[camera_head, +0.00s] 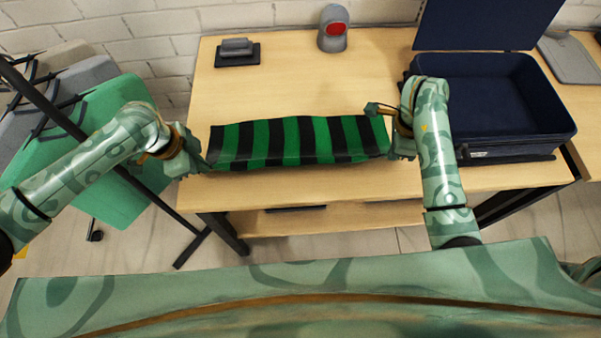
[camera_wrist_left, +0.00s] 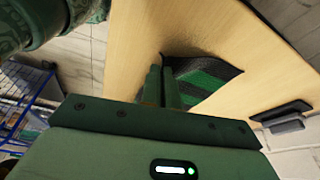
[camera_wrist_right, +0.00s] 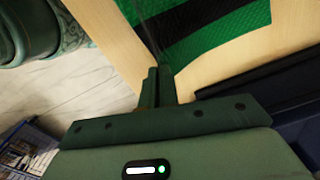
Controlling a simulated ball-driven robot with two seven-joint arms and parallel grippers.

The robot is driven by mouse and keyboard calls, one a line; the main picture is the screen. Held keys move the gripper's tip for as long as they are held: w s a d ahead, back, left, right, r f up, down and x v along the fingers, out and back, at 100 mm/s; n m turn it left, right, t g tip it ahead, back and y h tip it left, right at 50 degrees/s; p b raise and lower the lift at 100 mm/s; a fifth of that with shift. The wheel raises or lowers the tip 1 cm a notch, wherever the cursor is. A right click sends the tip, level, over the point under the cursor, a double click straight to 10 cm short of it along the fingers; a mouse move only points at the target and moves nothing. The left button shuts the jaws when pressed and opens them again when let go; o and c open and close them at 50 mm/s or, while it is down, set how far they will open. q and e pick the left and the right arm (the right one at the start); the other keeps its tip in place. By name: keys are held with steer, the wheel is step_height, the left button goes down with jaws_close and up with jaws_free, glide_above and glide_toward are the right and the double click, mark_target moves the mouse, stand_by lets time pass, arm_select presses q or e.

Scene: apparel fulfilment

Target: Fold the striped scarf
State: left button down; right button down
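The green and black striped scarf (camera_head: 297,141) lies as one long band across the front of the table, slightly wavy along its lower edge. My left gripper (camera_head: 203,163) is at its left end. In the left wrist view its fingers (camera_wrist_left: 163,72) are close together on a dark corner of the scarf (camera_wrist_left: 205,80). My right gripper (camera_head: 389,148) is at the right end. In the right wrist view its fingers (camera_wrist_right: 158,75) are close together, with the scarf (camera_wrist_right: 205,25) drawn to a point at their tips. The fingers partly hide both pinched corners.
The wooden table (camera_head: 290,85) is clear behind the scarf. An open navy case (camera_head: 500,143) stands at the right, close to my right arm. A grey device with a red face (camera_head: 334,30) and a dark block (camera_head: 237,52) stand at the back. A garment rack (camera_head: 75,125) is at the left.

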steer(key=shift+r, duration=0.1)
